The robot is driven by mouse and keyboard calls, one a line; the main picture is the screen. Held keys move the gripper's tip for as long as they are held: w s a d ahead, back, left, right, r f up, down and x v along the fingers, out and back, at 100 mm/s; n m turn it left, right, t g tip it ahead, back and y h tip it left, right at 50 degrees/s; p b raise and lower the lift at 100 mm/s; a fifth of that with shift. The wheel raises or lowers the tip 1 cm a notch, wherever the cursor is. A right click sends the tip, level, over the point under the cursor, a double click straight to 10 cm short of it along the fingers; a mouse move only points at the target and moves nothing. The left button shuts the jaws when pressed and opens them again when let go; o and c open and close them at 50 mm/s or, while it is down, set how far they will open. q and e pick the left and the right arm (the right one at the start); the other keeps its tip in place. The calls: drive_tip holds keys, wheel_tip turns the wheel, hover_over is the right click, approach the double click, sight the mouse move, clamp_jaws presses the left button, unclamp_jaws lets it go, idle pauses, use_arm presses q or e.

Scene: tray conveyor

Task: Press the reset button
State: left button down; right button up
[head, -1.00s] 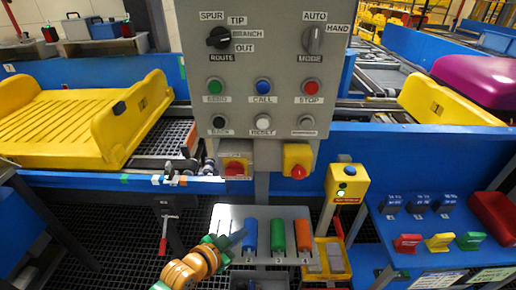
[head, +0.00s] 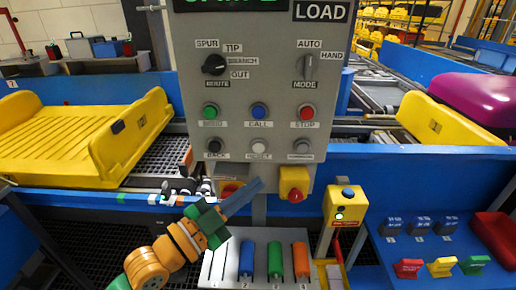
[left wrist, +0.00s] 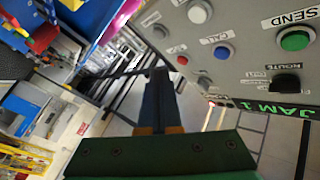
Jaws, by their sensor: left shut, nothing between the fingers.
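The reset button is a white round button (head: 259,146) above a RESET label, in the lower row of the grey control panel (head: 233,98). A white button (left wrist: 199,12), apparently the same one, shows at the top of the left wrist view. My left gripper (head: 257,184) is shut and empty. Its blue fingers point up and right, and their tips show just below the panel's lower edge, below the reset button and apart from it in the picture. In the left wrist view the shut fingers (left wrist: 158,82) point past the panel's side. My right gripper is not in view.
Green (head: 211,110), blue (head: 259,111) and red (head: 306,114) buttons sit above the reset row; a black button (head: 213,146) and a grey one (head: 302,146) flank it. A yellow box with a red button (head: 295,196) hangs below. Coloured handles stand on a plate (head: 222,268).

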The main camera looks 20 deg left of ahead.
sight(258, 148)
use_arm(q)
drive_tip(key=shift+w+a+b, duration=0.4)
drive_tip(key=shift+w+b, duration=0.25)
drive_tip(key=shift+w, duration=0.75)
drive_tip(key=shift+w+a+b, duration=0.4)
drive_tip(key=shift+w+b, duration=0.25)
drive_tip(key=shift+w, duration=0.8)
drive_tip(key=shift+w+a+b, duration=0.4)
drive_tip(key=shift+w+b, duration=0.25)
drive_tip(key=shift+w, duration=0.75)
drive_tip(key=shift+w+a+b, duration=0.1)
drive_tip(key=shift+w+b, duration=0.25)
drive_tip(key=shift+w, duration=0.05)
